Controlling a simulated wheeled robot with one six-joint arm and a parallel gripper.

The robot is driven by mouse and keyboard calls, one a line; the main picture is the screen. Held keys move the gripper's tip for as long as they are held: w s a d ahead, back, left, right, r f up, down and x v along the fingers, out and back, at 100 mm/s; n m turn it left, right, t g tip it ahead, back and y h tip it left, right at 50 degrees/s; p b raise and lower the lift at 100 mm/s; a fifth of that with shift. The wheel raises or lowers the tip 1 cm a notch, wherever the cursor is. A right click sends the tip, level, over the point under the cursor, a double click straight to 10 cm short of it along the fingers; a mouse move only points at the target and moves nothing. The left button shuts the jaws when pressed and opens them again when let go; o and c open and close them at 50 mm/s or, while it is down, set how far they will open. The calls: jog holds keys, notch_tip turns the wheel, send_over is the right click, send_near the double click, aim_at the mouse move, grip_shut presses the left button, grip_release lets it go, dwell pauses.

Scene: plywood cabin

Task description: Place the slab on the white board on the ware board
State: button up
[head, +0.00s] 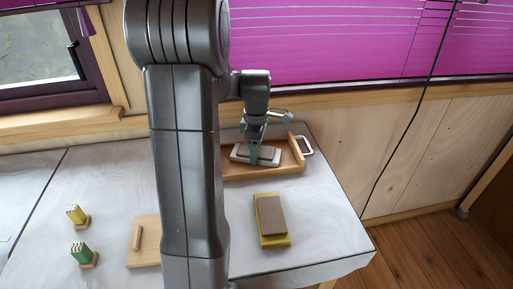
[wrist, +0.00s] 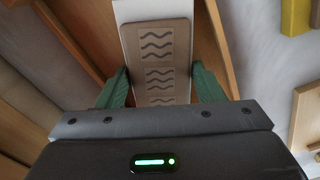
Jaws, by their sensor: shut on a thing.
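The tan slab (wrist: 158,55), stamped with wavy lines, lies flat on the white board (wrist: 140,8). In the head view the slab (head: 243,151) and the white board (head: 272,161) are at the wooden ware board (head: 285,171) at the back of the table. My gripper (head: 254,156) points down there. In the wrist view its green fingers (wrist: 160,86) are closed on both long sides of the white board, with the slab between them. The board's underside is hidden, so I cannot tell whether it touches the ware board.
A brown slab (head: 271,212) on a yellow board (head: 275,241) lies at the front right. A wooden block with a handle (head: 143,243), a yellow-topped tool (head: 76,214) and a green one (head: 82,253) stand at the left. A white handle (head: 304,146) is at the ware board's right end.

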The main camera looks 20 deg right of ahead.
jog(key=shift+f, duration=0.2)
jog(key=o, duration=1.2)
jog(key=shift+r, duration=0.15)
notch_tip(320, 180, up, 12)
jog(key=shift+r, duration=0.1)
